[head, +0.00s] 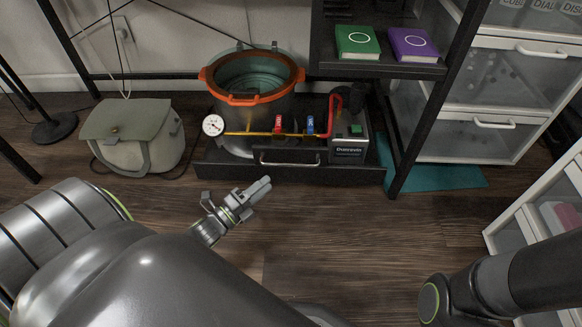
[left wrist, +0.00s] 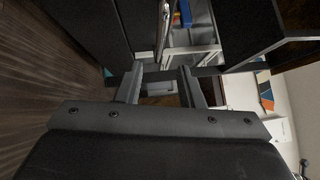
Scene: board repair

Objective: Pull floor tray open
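The dark floor tray (head: 228,171) sits low under the black rack, with a metal bar handle (head: 287,163) on its front. My left gripper (head: 262,186) is just in front of the tray, a little below and left of the handle in the head view, and apart from it. In the left wrist view my left gripper (left wrist: 160,72) has its two fingers spread with nothing held between them. A shiny bar (left wrist: 163,30), apparently the handle, lies beyond the fingertips. My right gripper is outside the head view; only part of that arm shows at lower right.
A steel pot with an orange rim (head: 252,98), a gauge (head: 213,125), valves and a pump (head: 348,140) stand at the tray. A grey-green bag (head: 130,135) lies left, a teal mat (head: 440,177) right. White drawers (head: 500,90) stand right. The wood floor before the tray is clear.

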